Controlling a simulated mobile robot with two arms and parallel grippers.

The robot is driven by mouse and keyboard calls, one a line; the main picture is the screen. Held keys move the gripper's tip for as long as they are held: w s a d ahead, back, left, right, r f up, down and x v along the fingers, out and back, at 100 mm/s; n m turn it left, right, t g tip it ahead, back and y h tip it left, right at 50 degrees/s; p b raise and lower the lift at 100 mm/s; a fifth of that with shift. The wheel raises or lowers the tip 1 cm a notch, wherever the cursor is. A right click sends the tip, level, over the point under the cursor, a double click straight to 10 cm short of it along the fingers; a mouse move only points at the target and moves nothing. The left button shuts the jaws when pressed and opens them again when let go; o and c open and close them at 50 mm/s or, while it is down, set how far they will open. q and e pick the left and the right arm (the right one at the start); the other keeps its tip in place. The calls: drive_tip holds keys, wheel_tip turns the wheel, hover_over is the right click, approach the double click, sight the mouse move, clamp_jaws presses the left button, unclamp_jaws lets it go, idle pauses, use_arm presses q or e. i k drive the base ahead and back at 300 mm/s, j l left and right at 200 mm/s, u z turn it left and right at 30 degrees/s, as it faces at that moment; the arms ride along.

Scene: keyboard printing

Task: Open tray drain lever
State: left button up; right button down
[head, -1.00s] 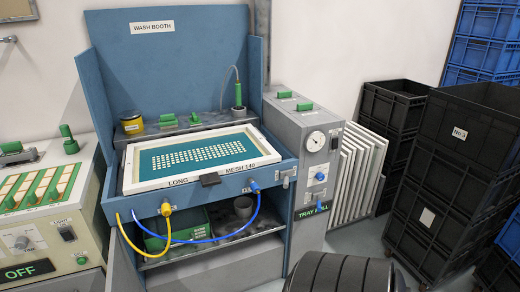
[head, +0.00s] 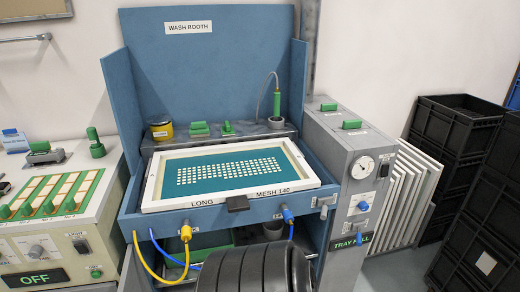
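The wash booth (head: 200,75) stands in the middle of the head view. Its front edge carries a yellow valve handle (head: 186,233), a blue valve handle (head: 287,214) and a small grey lever-like fitting (head: 323,205) at the right corner. No label readable here says which one is the tray drain lever. Neither of my grippers is in view.
A white-framed screen (head: 240,207) marked LONG and MESH 140 lies in the booth. Yellow and blue hoses hang at its front. White frames (head: 405,200) and black crates (head: 455,140) stand right. A printing bench (head: 60,240) with an OFF sign stands left.

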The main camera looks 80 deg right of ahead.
sight(324, 210)
drive_tip(key=i+l+u, duration=0.15)
drive_tip(key=l, duration=0.45)
drive_tip(key=z, duration=0.4)
drive_tip(key=l+z, duration=0.15)
drive_tip(key=z, duration=0.6)
